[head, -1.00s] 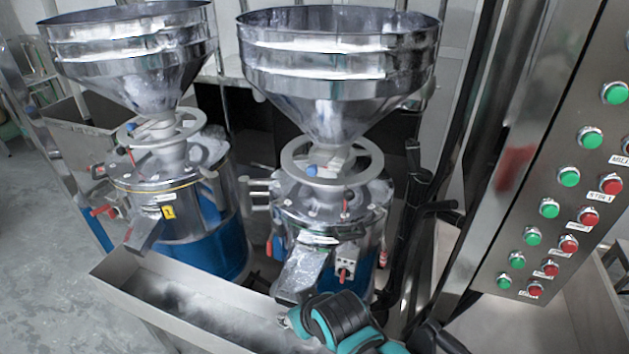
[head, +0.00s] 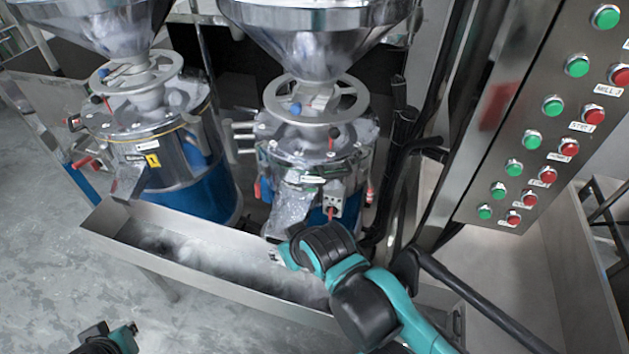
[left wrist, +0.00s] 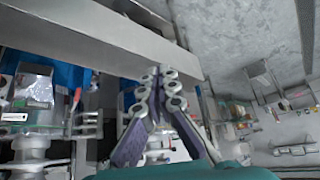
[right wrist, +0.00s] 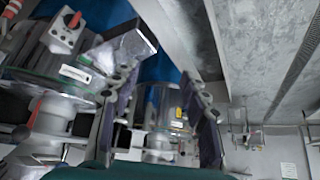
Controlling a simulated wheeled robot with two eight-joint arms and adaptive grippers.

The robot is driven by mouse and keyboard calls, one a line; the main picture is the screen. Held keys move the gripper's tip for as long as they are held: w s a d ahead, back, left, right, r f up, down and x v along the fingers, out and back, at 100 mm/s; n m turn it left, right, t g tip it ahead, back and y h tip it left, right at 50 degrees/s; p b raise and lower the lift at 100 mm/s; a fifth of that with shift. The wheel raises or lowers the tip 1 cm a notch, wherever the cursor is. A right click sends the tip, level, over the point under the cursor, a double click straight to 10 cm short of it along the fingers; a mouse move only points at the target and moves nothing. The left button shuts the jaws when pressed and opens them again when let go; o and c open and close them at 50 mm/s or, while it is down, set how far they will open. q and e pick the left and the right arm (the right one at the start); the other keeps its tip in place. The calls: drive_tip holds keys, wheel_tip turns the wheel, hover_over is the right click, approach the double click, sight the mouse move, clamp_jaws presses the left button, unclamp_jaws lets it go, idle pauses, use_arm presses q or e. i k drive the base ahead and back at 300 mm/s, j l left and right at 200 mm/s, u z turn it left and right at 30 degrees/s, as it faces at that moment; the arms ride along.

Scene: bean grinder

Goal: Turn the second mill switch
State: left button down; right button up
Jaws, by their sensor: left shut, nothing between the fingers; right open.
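The second mill (head: 310,165) stands at centre in the head view, with a blue body and steel hopper. Its small grey switch box (head: 333,198) with a red knob is right of the outlet spout (head: 293,205). The box also shows upper left in the right wrist view (right wrist: 62,38), left of the spout. My right gripper (head: 277,256) is over the trough, below and left of the box; its fingers stand apart and empty in the right wrist view (right wrist: 160,105). My left gripper (head: 132,329) is at the lower left; its fingers are together and empty in the left wrist view (left wrist: 165,80).
The first mill (head: 160,150) stands to the left. A long steel trough (head: 205,278) runs below both spouts. A control panel (head: 545,130) with green and red buttons is at the right. Dark pipes (head: 400,150) rise between mill and panel. The floor at left is clear.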

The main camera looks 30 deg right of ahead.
sight(332, 210)
drive_tip(key=k+z, duration=0.15)
drive_tip(key=k, duration=0.5)
drive_tip(key=k+l+z, duration=0.1)
drive_tip(key=k, duration=0.5)
drive_tip(key=i+j+z, duration=0.15)
drive_tip(key=z, duration=0.3)
drive_tip(key=i+j+z, duration=0.15)
drive_tip(key=z, duration=0.35)
drive_tip(key=j+z, duration=0.3)
drive_tip(key=z, duration=0.15)
drive_tip(key=i+j, duration=0.1)
drive_tip(key=j, duration=0.65)
drive_tip(key=i+j, duration=0.15)
drive_tip(key=j, duration=0.25)
